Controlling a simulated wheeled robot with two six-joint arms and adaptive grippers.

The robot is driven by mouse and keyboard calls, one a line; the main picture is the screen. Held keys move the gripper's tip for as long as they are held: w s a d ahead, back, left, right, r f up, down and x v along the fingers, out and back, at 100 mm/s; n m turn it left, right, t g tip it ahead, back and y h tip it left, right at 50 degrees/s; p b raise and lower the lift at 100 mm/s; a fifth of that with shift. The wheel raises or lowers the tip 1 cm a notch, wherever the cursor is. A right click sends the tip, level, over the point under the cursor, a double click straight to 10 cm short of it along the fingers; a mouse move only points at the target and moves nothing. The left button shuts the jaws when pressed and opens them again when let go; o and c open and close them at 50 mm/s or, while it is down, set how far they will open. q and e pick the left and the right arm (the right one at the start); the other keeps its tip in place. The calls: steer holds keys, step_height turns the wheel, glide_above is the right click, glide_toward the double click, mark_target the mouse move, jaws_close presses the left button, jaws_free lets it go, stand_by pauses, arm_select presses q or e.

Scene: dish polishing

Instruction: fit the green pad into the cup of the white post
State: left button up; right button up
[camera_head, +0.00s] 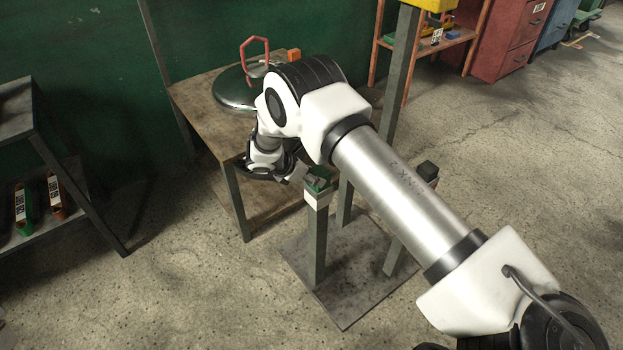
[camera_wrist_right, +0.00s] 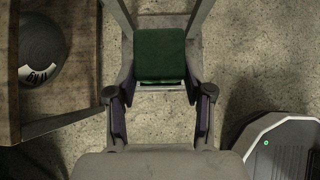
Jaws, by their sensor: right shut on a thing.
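The green pad (camera_wrist_right: 160,55) is between the fingers of my right gripper (camera_wrist_right: 160,88) in the wrist view. The gripper is shut on it near its lower edge. In the head view, my right gripper (camera_head: 304,176) reaches in beside the top of the white post (camera_head: 317,199), and the pad (camera_head: 318,181) shows just above the white top. The cup is hidden by the pad and gripper, so I cannot tell whether the pad is seated in it. My left gripper is not in view.
A second post with a black top (camera_head: 427,170) stands to the right, partly behind my arm. The posts rise from a metal base plate (camera_head: 345,315). A shelf (camera_head: 45,238) stands at left.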

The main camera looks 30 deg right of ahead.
steer(key=shift+w+f, duration=0.1)
steer(key=shift+f, duration=0.9)
steer(key=o, duration=1.4)
